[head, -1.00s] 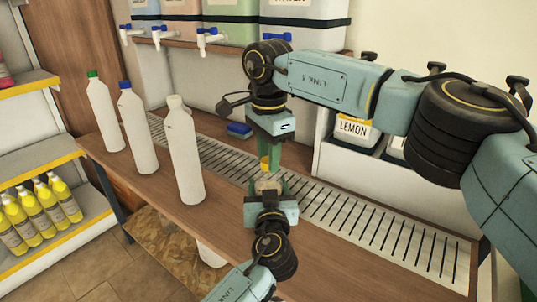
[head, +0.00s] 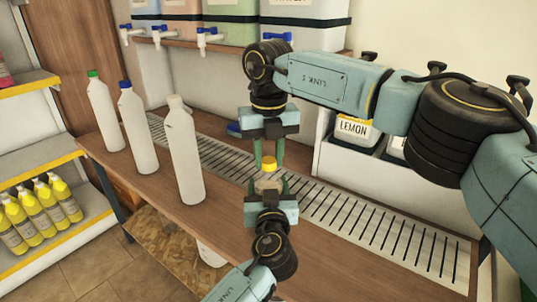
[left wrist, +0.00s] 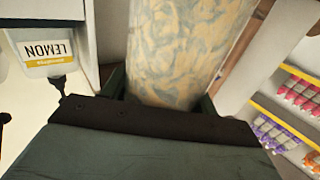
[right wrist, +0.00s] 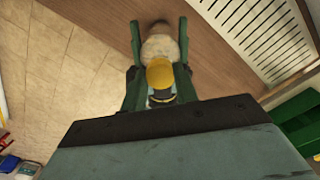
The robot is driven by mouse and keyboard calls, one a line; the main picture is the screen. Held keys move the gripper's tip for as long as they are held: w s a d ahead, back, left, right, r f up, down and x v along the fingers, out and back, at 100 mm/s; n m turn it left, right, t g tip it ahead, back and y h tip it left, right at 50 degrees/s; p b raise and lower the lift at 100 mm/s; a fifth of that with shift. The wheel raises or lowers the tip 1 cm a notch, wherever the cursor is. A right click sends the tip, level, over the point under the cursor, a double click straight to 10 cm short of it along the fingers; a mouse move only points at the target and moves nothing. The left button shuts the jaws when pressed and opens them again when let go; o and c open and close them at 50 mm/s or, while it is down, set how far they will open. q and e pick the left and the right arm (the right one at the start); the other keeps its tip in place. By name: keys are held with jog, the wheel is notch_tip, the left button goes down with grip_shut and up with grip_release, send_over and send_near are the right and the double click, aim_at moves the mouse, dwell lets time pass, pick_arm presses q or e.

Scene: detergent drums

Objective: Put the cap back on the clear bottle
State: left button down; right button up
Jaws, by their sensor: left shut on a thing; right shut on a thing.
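The clear bottle (head: 268,183) looks pale and cloudy and fills the top of the left wrist view (left wrist: 185,50). My left gripper (head: 268,186) is shut on it, one finger on each side. The yellow cap (head: 269,163) is right at the top of the bottle's mouth; I cannot tell whether it is fully seated. My right gripper (head: 267,160) points down from above, its fingers on both sides of the cap, shut on it. The cap also shows in the right wrist view (right wrist: 160,74), in line with the bottle behind it. The bottle's lower part is hidden by my left gripper.
Three white bottles stand on the counter to the left: one green-capped (head: 107,110), one blue-capped (head: 138,130), one with a whitish top (head: 185,150). A slotted drain grate (head: 350,222) runs along the counter. Drums with taps (head: 232,25) stand on a shelf behind.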

jog(key=shift+m, duration=0.8)
jog(key=o, duration=1.2)
jog(key=shift+c, duration=0.2)
jog(key=shift+r, duration=0.15)
notch_tip(320, 180, up, 12)
pick_arm(q)
jog(key=shift+c, duration=1.8)
grip_release()
